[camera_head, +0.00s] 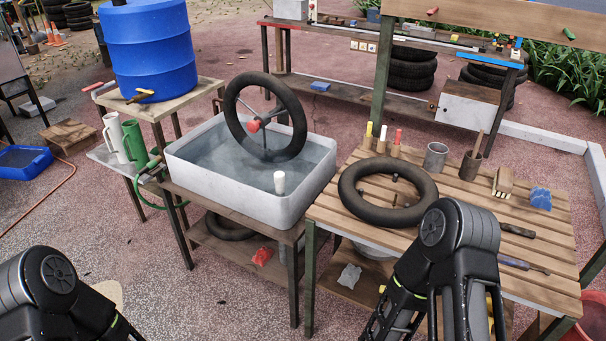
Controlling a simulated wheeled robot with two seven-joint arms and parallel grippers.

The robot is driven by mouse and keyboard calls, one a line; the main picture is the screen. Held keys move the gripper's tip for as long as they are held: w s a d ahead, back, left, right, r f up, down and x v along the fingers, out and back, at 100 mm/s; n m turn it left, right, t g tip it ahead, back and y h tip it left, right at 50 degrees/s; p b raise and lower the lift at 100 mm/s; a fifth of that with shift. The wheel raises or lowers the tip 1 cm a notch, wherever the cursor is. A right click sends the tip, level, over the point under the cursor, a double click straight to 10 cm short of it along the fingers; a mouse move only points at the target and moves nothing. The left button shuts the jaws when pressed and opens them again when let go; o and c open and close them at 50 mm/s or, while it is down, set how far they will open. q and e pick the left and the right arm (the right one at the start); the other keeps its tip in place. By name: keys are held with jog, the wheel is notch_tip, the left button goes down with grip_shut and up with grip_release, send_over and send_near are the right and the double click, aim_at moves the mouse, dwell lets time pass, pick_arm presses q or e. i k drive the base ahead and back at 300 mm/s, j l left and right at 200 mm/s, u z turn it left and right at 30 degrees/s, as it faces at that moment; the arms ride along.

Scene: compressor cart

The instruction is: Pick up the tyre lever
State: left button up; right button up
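Two slim tools lie at the right side of the slatted wooden bench (465,190). One is a short dark tool (517,230). The other is a longer tool with a purplish handle and a thin shaft (515,263), nearer the front. I cannot tell for sure which of them is the tyre lever. My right arm rises in front of the bench, left of both tools and apart from them in the picture. My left arm shows at the bottom left corner. Neither gripper's fingertips can be made out in the view.
A black inner tube (352,205) lies on the bench, near a grey cup (435,158), a brush pot (471,167), a wooden-backed brush (503,182) and a blue cloth (540,198). A water tub (240,190) with an upright wheel (292,115) stands left. A red bucket (594,310) is at lower right.

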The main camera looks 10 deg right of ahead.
aim_at(512, 262)
jog(key=z, duration=1.8)
jog(key=i+j, duration=0.2)
jog(key=j, duration=0.2)
jog(key=i+j, duration=0.15)
jog(key=j, duration=0.2)
jog(key=i+j+z, duration=0.1)
jog(key=j, duration=0.3)
jog(key=i+z, duration=0.1)
jog(key=z, duration=1.65)
